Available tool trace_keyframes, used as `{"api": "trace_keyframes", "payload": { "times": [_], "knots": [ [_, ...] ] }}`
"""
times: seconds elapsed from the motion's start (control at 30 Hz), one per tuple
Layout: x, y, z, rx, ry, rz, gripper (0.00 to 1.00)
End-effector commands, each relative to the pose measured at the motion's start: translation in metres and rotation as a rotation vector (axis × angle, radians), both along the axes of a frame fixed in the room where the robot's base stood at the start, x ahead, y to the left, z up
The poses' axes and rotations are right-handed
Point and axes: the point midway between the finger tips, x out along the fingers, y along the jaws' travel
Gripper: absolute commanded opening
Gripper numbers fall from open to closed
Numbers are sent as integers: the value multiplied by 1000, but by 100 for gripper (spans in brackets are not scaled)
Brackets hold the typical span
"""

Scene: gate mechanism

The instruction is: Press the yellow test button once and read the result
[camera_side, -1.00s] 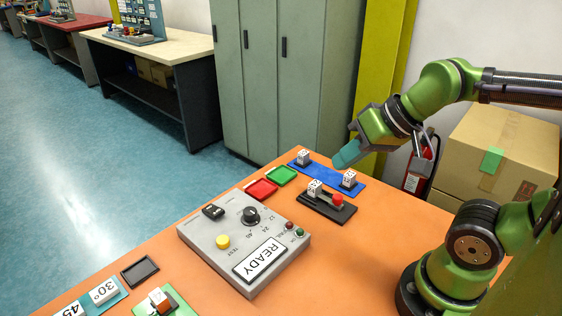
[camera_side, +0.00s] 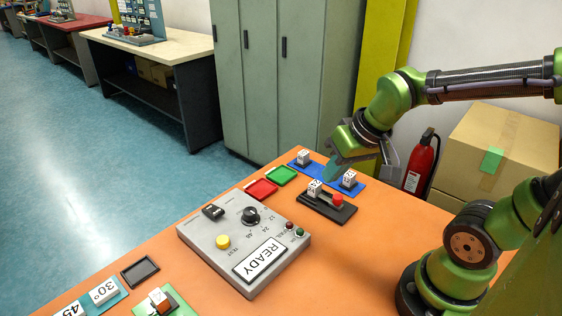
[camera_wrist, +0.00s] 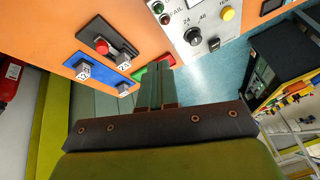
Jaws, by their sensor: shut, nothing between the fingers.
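The yellow test button (camera_side: 223,242) sits on the grey control box (camera_side: 205,246), beside a black dial (camera_side: 250,215). A white display (camera_side: 264,261) on the box reads READY. The button also shows at the upper right of the wrist view (camera_wrist: 228,14). My gripper (camera_side: 333,170) is shut and empty, above the blue strip at the back of the orange table, well apart from the button. In the wrist view the shut fingers (camera_wrist: 155,82) point toward the red and green trays.
A black fixture (camera_side: 327,207) with a red knob and a white block stands between my gripper and the box. The blue strip (camera_side: 325,172) carries two white blocks. Red (camera_side: 261,189) and green (camera_side: 281,176) trays lie near it.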

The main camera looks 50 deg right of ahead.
Motion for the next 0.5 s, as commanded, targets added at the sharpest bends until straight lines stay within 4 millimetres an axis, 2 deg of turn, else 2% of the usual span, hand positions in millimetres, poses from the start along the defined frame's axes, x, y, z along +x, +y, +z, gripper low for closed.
{"api": "trace_keyframes", "payload": {
  "times": [0.03,0.13,0.27,0.4,0.5],
  "knots": [
    [10,0,-12,-28,34,7,0],
    [31,5,-32,-68,66,39,0],
    [60,22,-57,-73,75,94,0],
    [91,54,-79,-11,40,163,0],
    [113,86,-84,75,-17,208,0]
  ]
}}
